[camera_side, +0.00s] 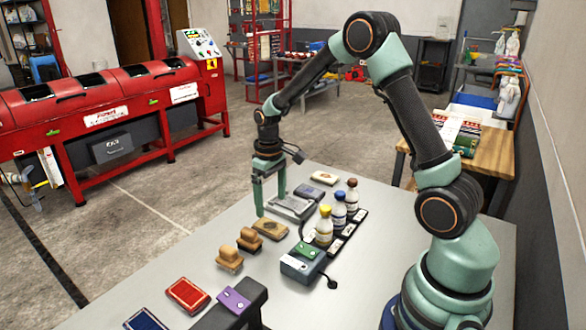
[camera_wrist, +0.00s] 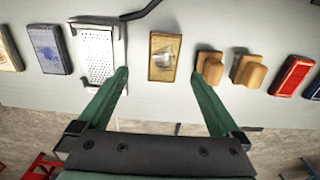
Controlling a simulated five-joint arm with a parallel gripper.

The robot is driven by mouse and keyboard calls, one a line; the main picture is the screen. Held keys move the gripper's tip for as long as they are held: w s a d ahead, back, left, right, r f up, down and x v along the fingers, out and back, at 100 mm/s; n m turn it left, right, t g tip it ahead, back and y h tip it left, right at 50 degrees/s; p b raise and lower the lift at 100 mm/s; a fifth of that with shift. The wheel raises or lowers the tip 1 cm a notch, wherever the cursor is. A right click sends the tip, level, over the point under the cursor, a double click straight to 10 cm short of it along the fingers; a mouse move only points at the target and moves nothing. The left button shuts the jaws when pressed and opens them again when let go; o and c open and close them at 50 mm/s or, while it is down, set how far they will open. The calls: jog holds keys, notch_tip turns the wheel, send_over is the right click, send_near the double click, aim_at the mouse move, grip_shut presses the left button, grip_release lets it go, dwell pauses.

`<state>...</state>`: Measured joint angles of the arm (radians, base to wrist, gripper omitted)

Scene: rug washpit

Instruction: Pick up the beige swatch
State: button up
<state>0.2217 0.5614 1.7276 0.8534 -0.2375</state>
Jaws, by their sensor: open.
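Two pale swatches could match the name. A tan-beige one with a darker border and a grey motif lies flat on the table (camera_side: 270,229); it also shows in the wrist view (camera_wrist: 164,45). A paler cream one with an orange-brown motif (camera_side: 325,177) lies at the table's far end, cut by the left edge of the wrist view (camera_wrist: 9,52). My gripper (camera_side: 270,206) is open and empty, pointing down beside the perforated metal tray. In the wrist view its fingertips (camera_wrist: 160,75) are spread on either side of the tan-beige swatch, just short of it.
The metal tray (camera_wrist: 96,50) and two wooden-handled brushes (camera_side: 249,239) flank the tan-beige swatch. A blue-grey swatch (camera_wrist: 48,50) lies beyond the tray. Red (camera_side: 188,295) and navy (camera_side: 145,320) swatches lie nearer.

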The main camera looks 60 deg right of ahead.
aim_at(270, 226)
jog(key=f, duration=0.7)
jog(key=shift+w+a+f, duration=0.1)
jog(key=shift+w+a, duration=0.05)
jog(key=shift+a, duration=0.2)
jog(key=c, duration=1.4)
